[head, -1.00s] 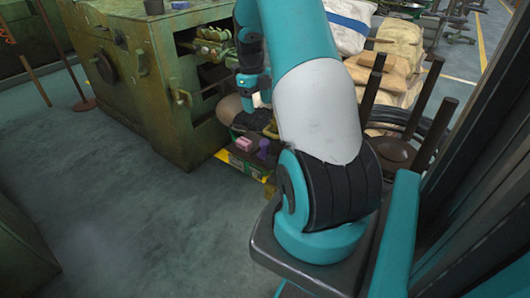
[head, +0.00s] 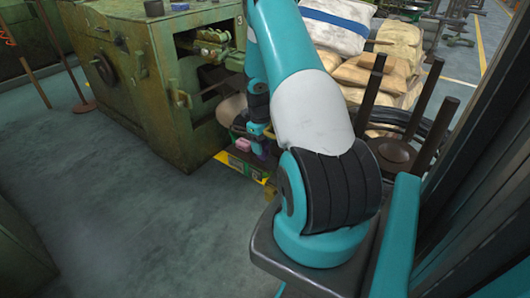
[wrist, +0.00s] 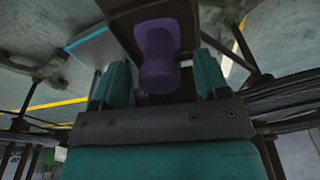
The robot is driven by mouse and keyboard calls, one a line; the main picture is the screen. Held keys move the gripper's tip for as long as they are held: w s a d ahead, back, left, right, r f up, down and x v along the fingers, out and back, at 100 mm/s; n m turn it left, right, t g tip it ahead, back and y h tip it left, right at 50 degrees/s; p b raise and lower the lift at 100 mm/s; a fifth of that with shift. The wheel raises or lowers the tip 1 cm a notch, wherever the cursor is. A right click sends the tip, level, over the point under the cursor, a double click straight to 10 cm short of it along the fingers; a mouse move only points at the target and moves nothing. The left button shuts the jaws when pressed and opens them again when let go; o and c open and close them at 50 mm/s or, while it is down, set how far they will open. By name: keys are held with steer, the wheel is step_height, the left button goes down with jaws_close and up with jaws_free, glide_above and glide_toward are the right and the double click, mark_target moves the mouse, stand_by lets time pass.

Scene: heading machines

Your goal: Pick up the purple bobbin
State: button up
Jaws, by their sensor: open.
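The purple bobbin (wrist: 158,62) shows in the wrist view, with a wide flange at the top and a rounder body below. My gripper (wrist: 160,72) is open, with one teal finger on each side of the bobbin. There is a visible gap on both sides, and the fingers are not closed on it. In the head view my gripper (head: 258,138) is low over the small stand beside the green machine. There it largely hides the bobbin.
A pink block (head: 243,145) sits just left of my gripper. The green machine (head: 150,85) stands close behind and left. Pale sacks (head: 365,70) and a dark rack with upright posts (head: 395,150) are to the right. Open floor (head: 110,215) lies front left.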

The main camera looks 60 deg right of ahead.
steer(key=shift+s+f, duration=0.1)
steer(key=shift+f, duration=0.6)
steer(key=c, duration=1.1)
steer(key=shift+o, duration=0.2)
steer(key=shift+r, duration=0.1)
